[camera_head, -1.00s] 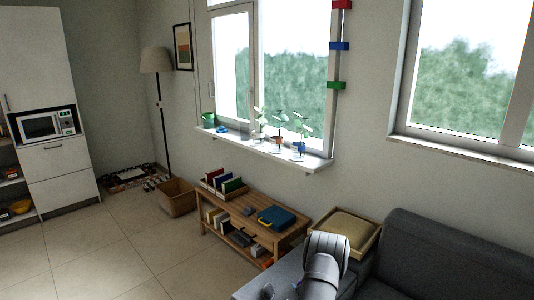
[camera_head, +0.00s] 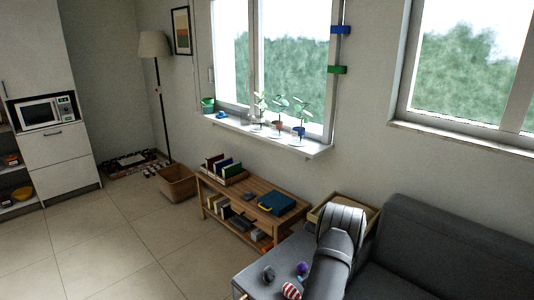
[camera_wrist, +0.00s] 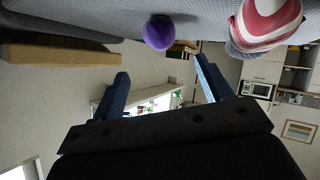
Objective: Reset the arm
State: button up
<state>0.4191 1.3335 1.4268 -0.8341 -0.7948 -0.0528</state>
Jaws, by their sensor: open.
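My gripper (camera_wrist: 162,88) shows in the wrist view with its two dark blue fingers spread wide apart and nothing between them. The picture there is upside down. In the head view my arm rises over the grey sofa (camera_head: 440,245), and the gripper cannot be made out.
A purple ball (camera_head: 302,268), a red-and-white striped thing (camera_head: 291,290) and a small dark thing (camera_head: 268,274) sit on the sofa's grey surface. The ball (camera_wrist: 158,32) and striped thing (camera_wrist: 268,20) appear near the wrist.

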aim_at(303, 268)
jog(key=x, duration=0.9)
notch_tip(303, 268, up, 4)
jog(key=s+d+r, duration=0.7)
jog(key=s+d, duration=0.1)
jog(key=s+d+f+m+h, duration=0.4)
jog(key=s+d, duration=0.6)
jog(key=d, duration=0.1)
jog(key=s+d+f+m+g+h, duration=0.2)
jog(key=s+d+m+h, duration=0.1)
jog(key=s, duration=0.8)
jog(key=s+d+f+m+g+h, duration=0.2)
jog(key=s+d, duration=0.4)
jog(key=s, duration=0.5)
jog(key=s+d+f+m+g+h, duration=0.1)
jog(key=s+d+f+m+h, duration=0.3)
jog(key=s, duration=0.7)
jog(key=shift+s+m+g+h, duration=0.2)
jog(key=shift+m+g+h, duration=0.15)
jog(key=shift+m, duration=0.35)
jog(key=shift+d, duration=0.15)
